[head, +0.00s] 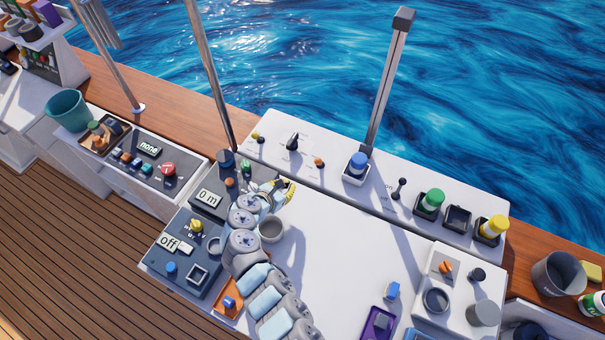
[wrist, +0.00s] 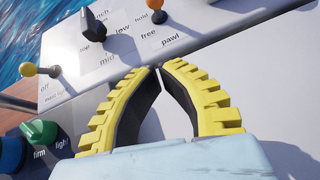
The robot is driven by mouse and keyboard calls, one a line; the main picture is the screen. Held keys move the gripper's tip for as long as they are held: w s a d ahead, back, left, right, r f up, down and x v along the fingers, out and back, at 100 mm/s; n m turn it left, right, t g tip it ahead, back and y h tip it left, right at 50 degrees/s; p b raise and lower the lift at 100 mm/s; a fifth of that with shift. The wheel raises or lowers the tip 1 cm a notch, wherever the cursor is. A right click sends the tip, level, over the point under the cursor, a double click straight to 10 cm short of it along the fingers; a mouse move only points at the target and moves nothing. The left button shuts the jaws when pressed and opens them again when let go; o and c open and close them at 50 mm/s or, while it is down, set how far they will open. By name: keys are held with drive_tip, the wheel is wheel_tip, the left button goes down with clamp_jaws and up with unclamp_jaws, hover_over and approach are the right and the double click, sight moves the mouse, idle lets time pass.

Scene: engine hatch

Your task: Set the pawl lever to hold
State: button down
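The pawl lever (wrist: 158,14) is a small lever with an orange knob at the top edge of the wrist view, on a white panel. Labels reading "hold", "free" and "pawl" lie beside it. In the head view its orange knob (head: 319,162) stands on the long white panel by the water. My gripper (wrist: 159,67) has yellow ribbed finger pads whose tips meet, with nothing held between them. It is in front of the panel, apart from the lever. In the head view my gripper (head: 289,185) is near the panel's front edge. The lever's exact setting is hard to tell.
A black selector knob (wrist: 94,25) and a yellow-knobbed lever (wrist: 30,69) stand left of the pawl lever. A green knob (wrist: 40,131) is at the lower left. A blue-capped item (head: 357,163) and a tall post (head: 388,85) stand to the right. The white worktop (head: 340,245) is largely clear.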

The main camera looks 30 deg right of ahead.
sight(319, 163)
drive_tip(key=shift+x, duration=1.4)
drive_tip(key=shift+w+d+f, duration=0.2)
drive_tip(key=shift+d+f, duration=0.1)
drive_tip(key=shift+d, duration=0.2)
drive_tip(key=shift+b+x, duration=0.55)
drive_tip(key=shift+x, duration=0.45)
drive_tip(key=shift+w+d+f+b, duration=0.15)
drive_tip(key=shift+d+f+b, duration=0.15)
drive_tip(key=shift+d+f, duration=0.1)
drive_tip(key=shift+d+f+b, duration=0.3)
drive_tip(key=shift+f, duration=0.05)
drive_tip(key=shift+b+x, duration=0.8)
drive_tip(key=shift+x, duration=0.4)
drive_tip(key=shift+w+d+r+b, duration=0.15)
drive_tip(key=shift+w+d+r, duration=0.1)
drive_tip(key=shift+d, duration=0.3)
drive_tip(key=shift+w+d+r+b, duration=0.1)
drive_tip(key=shift+w+d+r, duration=0.1)
drive_tip(key=shift+d, duration=0.4)
drive_tip(key=shift+w+d+r+b, duration=0.15)
drive_tip(key=shift+w+d+r, duration=0.1)
drive_tip(key=shift+d, duration=0.3)
drive_tip(key=shift+a+r, duration=0.1)
drive_tip(key=shift+r, duration=0.05)
